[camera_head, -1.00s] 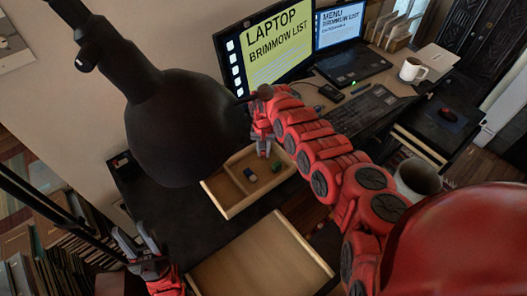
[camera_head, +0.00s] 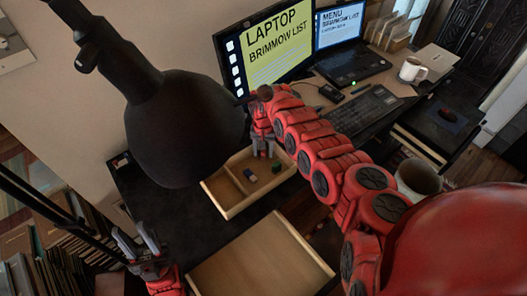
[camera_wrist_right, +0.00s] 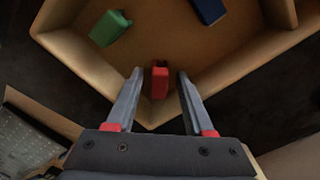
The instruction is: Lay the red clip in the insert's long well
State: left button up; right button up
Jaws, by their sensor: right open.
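The red clip (camera_wrist_right: 159,82) lies in a corner of the wooden compartment tray (camera_head: 212,188) in the right wrist view. My right gripper (camera_wrist_right: 158,78) is open, with one finger on each side of the red clip and a gap to each. In the head view my right gripper (camera_head: 264,154) is over the tray's far right part, and I cannot make out the red clip there. A divider splits the tray; I cannot tell for certain which part is the long well. My left gripper (camera_head: 138,240) is open and empty at the lower left, away from the tray.
A green clip (camera_wrist_right: 110,28) and a blue clip (camera_wrist_right: 208,10) lie in the same compartment. A second shallow wooden tray (camera_head: 262,255) in front looks empty. A black desk lamp (camera_head: 185,125) overhangs the left side. The dark desktop left of the trays is clear.

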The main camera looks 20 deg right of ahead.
notch_tip(320, 180, up, 12)
jog(key=b, duration=0.2)
jog(key=shift+f, duration=0.25)
